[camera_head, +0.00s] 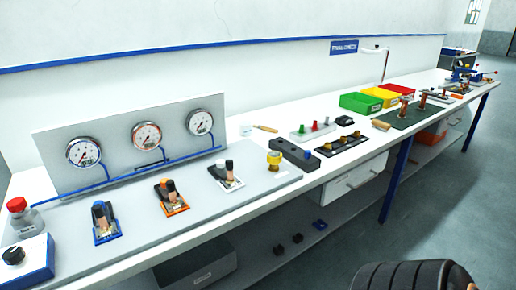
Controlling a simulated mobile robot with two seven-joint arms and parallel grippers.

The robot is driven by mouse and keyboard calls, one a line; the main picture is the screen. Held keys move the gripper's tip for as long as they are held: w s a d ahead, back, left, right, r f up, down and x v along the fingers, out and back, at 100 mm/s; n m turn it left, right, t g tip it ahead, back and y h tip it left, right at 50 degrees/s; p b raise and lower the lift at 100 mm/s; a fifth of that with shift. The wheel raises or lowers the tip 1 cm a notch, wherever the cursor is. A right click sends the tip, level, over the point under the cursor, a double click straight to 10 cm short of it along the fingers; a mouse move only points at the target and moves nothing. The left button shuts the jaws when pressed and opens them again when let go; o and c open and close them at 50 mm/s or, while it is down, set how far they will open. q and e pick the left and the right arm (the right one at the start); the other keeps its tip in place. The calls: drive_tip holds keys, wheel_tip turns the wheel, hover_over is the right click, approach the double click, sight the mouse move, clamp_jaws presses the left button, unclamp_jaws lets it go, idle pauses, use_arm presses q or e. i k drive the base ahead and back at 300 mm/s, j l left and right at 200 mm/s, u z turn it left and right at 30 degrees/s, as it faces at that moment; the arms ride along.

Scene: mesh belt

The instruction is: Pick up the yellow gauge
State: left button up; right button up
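A small yellow piece (274,160) with a wider top stands upright at the right end of the grey board on the bench, left of a dark grey block. It is the only clearly yellow gauge-like item; at this size I cannot make out any markings on it. Nothing is touching it from above. Neither of my grippers shows in the head view. A dark ribbed part at the bottom right edge seems to be my own body.
A grey panel (60,139) with round dials stands behind the board (150,222). Several small stands sit in front. The dark grey block (295,154) lies close right of the yellow piece. Green (360,104), yellow (380,97) and red bins stand farther right.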

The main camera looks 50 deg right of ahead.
sight(274, 157)
drive_tip(key=z, duration=1.8)
